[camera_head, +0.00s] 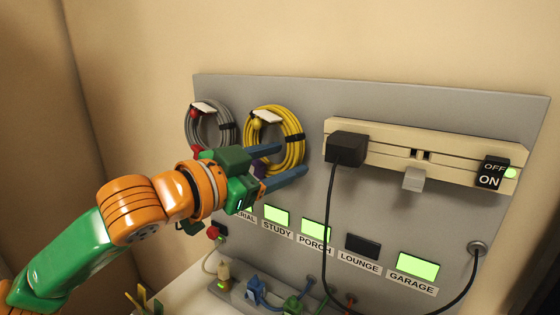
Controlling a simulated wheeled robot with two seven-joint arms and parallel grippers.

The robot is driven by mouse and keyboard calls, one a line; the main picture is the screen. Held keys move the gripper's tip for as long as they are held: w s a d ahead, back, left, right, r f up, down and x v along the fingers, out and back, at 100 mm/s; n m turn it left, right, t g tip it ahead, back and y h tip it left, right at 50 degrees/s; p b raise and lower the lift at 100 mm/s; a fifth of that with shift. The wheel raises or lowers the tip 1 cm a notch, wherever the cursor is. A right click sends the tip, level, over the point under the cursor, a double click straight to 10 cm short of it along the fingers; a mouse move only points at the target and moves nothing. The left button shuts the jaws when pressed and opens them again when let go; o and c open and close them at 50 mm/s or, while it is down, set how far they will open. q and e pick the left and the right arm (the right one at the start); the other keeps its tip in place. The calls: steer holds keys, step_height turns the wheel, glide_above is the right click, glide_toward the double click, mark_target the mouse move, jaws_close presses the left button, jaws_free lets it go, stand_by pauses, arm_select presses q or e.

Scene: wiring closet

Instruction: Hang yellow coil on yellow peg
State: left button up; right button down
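The yellow coil (299,138) is a ring of cable with dark ties and a white tag, upright against the grey board. The round yellow peg (257,124) shows at the coil's upper left, just under the tag, and the coil appears to hang on it. My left gripper (293,160) is open, with two blue-grey fingers apart, in front of the coil's lower part. The fingers hide some of the coil's lower edge; I cannot tell whether they touch it. My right gripper is not in view.
A grey coil (229,128) hangs at a red peg (194,114) on the left. A cream power strip (450,160) with a black plug (346,147) and hanging cord is at the right. Lit label panels (315,229) run below. Plugs and cables crowd the bottom.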

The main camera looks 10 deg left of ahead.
arm_select(q)
steer(key=shift+s+a+f, duration=0.1)
steer(key=shift+s, duration=0.05)
steer(key=s+d+b+v, duration=0.1)
steer(key=b+v, duration=0.1)
steer(key=v, duration=0.5)
steer(key=shift+s+b, duration=0.2)
steer(key=shift+b, duration=0.2)
steer(key=shift+f, duration=0.15)
